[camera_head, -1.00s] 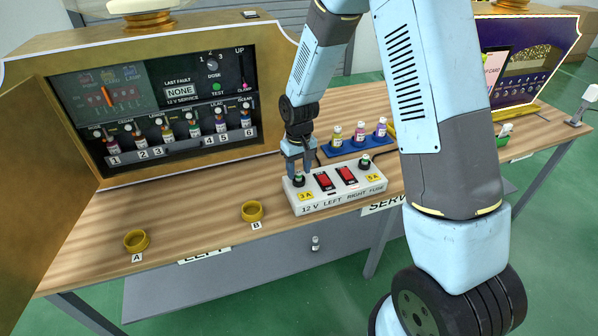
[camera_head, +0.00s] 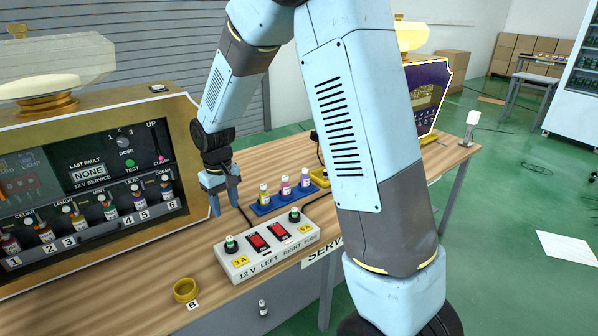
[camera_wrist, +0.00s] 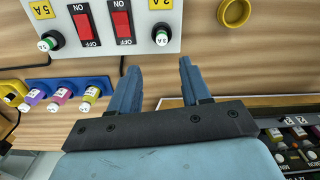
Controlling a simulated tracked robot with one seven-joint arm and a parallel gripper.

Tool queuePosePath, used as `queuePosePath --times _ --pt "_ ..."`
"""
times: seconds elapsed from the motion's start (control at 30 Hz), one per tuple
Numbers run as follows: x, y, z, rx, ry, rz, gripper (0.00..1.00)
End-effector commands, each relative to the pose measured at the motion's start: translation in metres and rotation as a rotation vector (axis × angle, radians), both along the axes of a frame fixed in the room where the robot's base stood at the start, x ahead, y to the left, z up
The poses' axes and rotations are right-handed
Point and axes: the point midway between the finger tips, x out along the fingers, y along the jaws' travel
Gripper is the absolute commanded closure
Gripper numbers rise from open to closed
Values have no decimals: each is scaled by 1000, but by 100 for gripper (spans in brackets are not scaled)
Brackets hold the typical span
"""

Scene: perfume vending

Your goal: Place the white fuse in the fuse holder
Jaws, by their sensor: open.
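The white fuse holder box (camera_head: 268,262) stands on the wooden table, with two red switches and round black sockets marked 3A and 5A. A small white-and-green piece, apparently the white fuse (camera_head: 231,243), stands in the 3A socket and also shows in the wrist view (camera_wrist: 162,38). A similar piece (camera_head: 294,214) stands in the 5A socket. I cannot tell how deep either sits. My gripper (camera_head: 227,204) is open and empty, behind the box's 3A end and apart from it. In the wrist view its fingers (camera_wrist: 158,68) point toward the box with bare wood between them.
A blue rack (camera_head: 284,201) with several small bottles stands behind the box. The perfume machine (camera_head: 187,213) is at left. A yellow ring (camera_head: 185,290) marked B lies near the front edge.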

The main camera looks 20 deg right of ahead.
Motion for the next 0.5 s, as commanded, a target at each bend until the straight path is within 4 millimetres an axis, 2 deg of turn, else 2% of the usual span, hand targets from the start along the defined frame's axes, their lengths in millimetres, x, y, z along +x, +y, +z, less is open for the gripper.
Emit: queuePosePath --times 0.17,0.3,0.5 --pt "-12 -24 41 7 -52 -42 53" --pt "-30 -49 80 15 -102 -86 53" --pt "-62 -83 128 27 -174 -151 53"
